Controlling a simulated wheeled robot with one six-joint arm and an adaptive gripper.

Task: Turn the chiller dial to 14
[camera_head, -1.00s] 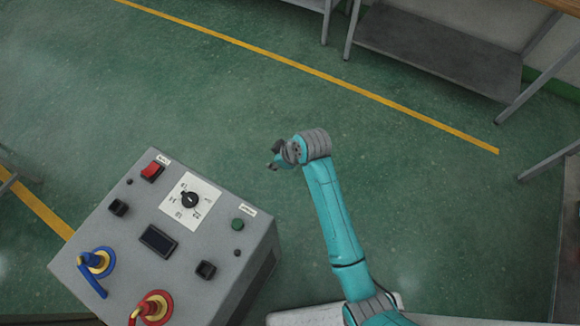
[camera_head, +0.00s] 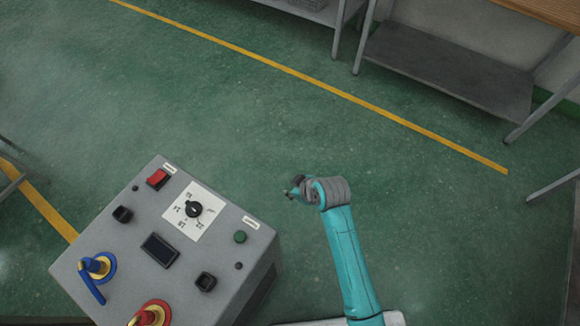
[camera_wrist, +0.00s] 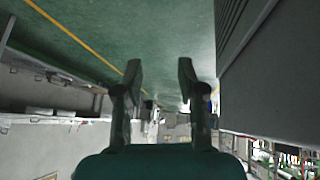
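The chiller is a grey box (camera_head: 110,240) at the lower left of the head view. Its dial is a black round knob (camera_head: 194,209) on a white scale plate (camera_head: 187,232) with several printed numbers, 14 among them on the left side. I cannot tell for sure which mark the knob points at. My gripper (camera_head: 294,190) is in the air to the right of the chiller, apart from the dial. In the wrist view my gripper's two fingers (camera_wrist: 160,75) are spread, with nothing between them. The dial does not show clearly in the wrist view.
The panel also carries a red switch (camera_head: 157,178), a dark display (camera_head: 160,250), a green button (camera_head: 240,236), a blue valve handle (camera_head: 97,268) and a red one (camera_head: 150,316). A metal shelf table (camera_head: 450,75) stands at the upper right. The green floor between is clear.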

